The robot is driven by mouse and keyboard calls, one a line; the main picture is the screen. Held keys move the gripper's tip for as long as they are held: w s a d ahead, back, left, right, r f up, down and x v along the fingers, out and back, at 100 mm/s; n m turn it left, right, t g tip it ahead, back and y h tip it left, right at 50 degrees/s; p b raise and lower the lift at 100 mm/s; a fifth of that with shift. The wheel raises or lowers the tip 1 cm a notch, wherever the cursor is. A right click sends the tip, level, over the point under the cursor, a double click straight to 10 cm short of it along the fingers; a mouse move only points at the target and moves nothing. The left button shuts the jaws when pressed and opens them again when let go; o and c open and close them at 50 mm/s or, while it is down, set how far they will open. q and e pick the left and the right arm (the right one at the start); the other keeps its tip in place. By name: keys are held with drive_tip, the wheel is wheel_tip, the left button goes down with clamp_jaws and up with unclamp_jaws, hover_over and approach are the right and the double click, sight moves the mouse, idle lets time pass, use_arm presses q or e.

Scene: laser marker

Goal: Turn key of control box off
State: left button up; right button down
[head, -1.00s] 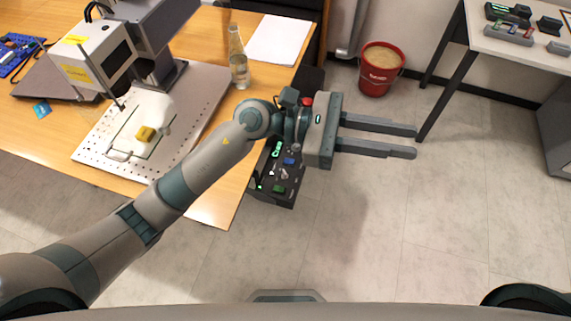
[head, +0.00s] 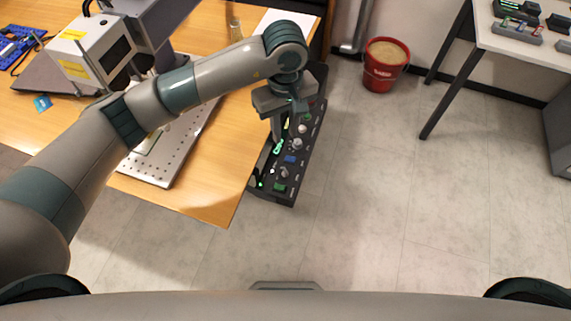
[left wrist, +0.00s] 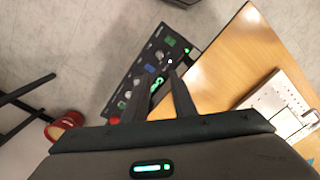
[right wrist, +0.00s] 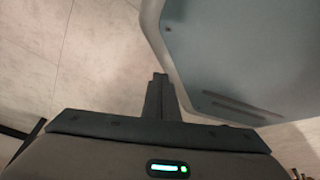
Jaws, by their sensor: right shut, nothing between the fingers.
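The control box (head: 290,185) is dark, with knobs, a blue button, a green button and green lit displays. It is fixed beside the right edge of the wooden table. My left gripper (head: 281,135) points down over its upper part, with open, empty fingers. In the left wrist view the fingers (left wrist: 161,74) stand apart in front of the box panel (left wrist: 143,65) and cover part of it. A small pale spot shows near the right fingertip; I cannot tell whether it is the key. My right gripper (right wrist: 160,78) is shut and empty, seen only in the right wrist view.
The wooden table (head: 215,190) carries a laser marker (head: 92,48) and a perforated plate (head: 165,172). A red bucket (head: 382,70) stands on the floor behind. A second table (head: 500,45) is at the far right. The floor right of the box is clear.

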sight(285, 169)
use_arm(q)
drive_tip(key=shift+f, duration=0.15)
use_arm(e)
drive_tip(key=shift+s, duration=0.1)
